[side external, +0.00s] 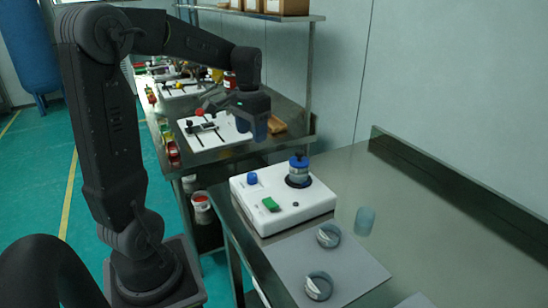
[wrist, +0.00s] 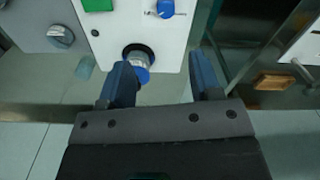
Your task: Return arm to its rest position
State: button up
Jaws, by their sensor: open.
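My gripper (side external: 262,124) hangs in the air above and behind the white sieve machine (side external: 270,220), pointing down. In the wrist view its two blue fingers (wrist: 165,88) are spread apart with nothing between them. The stack also shows in the wrist view (wrist: 138,60), partly hidden by the left finger. My gripper is apart from the machine and the stack.
A bluish cylinder (side external: 365,221) stands right of the mat. A second bench (side external: 235,152) with other equipment and a shelf (side external: 245,14) lies behind.

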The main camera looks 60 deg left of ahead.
jog(key=s+d+m+t, duration=0.1)
jog(key=s+d, duration=0.2)
jog(key=d, duration=0.4)
jog(key=s+d+r+m+t, duration=0.1)
jog(key=s+d+t, duration=0.1)
jog(key=s+d, duration=0.2)
jog(key=s+d+r+t, duration=0.1)
jog(key=s+d, duration=0.3)
jog(key=d, duration=0.6)
jog(key=shift+d+m+t, duration=0.15)
jog(key=shift+m+t, duration=0.25)
jog(key=shift+t, duration=0.3)
